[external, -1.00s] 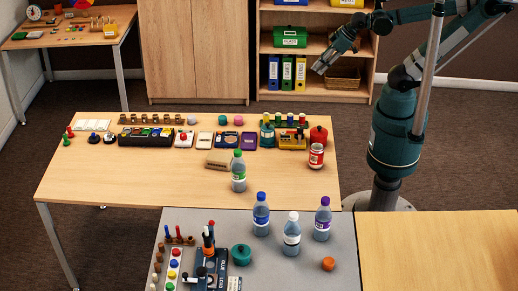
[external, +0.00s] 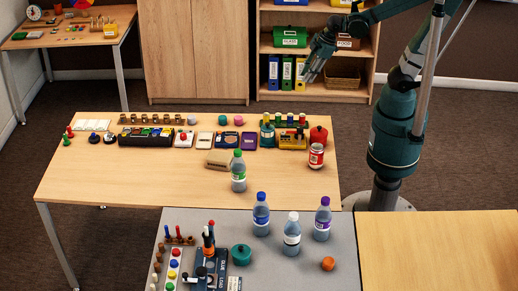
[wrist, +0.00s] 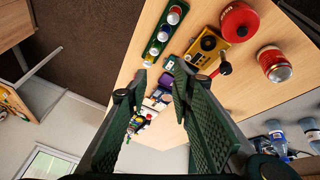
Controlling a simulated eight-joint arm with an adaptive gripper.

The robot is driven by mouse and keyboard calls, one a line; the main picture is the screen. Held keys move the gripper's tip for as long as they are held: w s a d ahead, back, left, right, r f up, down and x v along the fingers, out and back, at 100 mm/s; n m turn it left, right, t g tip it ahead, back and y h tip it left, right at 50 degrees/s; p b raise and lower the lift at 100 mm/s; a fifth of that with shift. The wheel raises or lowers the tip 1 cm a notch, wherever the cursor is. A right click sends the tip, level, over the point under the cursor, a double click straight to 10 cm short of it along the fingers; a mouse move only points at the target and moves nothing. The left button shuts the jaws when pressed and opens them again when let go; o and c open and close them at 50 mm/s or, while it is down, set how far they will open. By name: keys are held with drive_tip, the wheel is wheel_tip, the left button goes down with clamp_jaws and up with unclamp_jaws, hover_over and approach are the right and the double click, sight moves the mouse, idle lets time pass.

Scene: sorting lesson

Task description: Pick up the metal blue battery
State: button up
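A green rack (wrist: 150,60) with several short cylinders with metal-looking tops shows in the wrist view; they look like batteries. In the external view this row of cylinders (external: 289,118) stands at the back right of the wooden table. My gripper (external: 308,77) is in the air beyond the table's back edge, above and apart from the row. In the wrist view my gripper (wrist: 158,82) is open, with nothing between its two green fingers.
A red pot (wrist: 239,22), a yellow device (wrist: 207,43) and a red can (wrist: 273,64) stand near the rack. Bottles, such as the green-capped one (external: 238,172), stand nearer the front. The wooden table's front left (external: 120,180) is clear. A shelf unit stands behind.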

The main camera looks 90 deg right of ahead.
drive_tip(key=w+f+n+g, duration=0.2)
drive_tip(key=w+f+n, duration=0.3)
drive_tip(key=f, duration=0.3)
drive_tip(key=n+g, duration=0.3)
drive_tip(key=n, duration=0.2)
hover_over(290, 118)
drive_tip(key=d, duration=0.2)
drive_tip(key=f, duration=1)
drive_tip(key=shift+a, duration=0.2)
drive_tip(key=shift+f+n, duration=0.3)
drive_tip(key=shift+f, duration=0.05)
drive_tip(key=shift+b, duration=0.3)
drive_tip(key=shift+f+b, duration=0.3)
drive_tip(key=shift+f, duration=1)
drive_tip(key=shift+f+b, duration=0.95)
drive_tip(key=shift+f, duration=1.65)
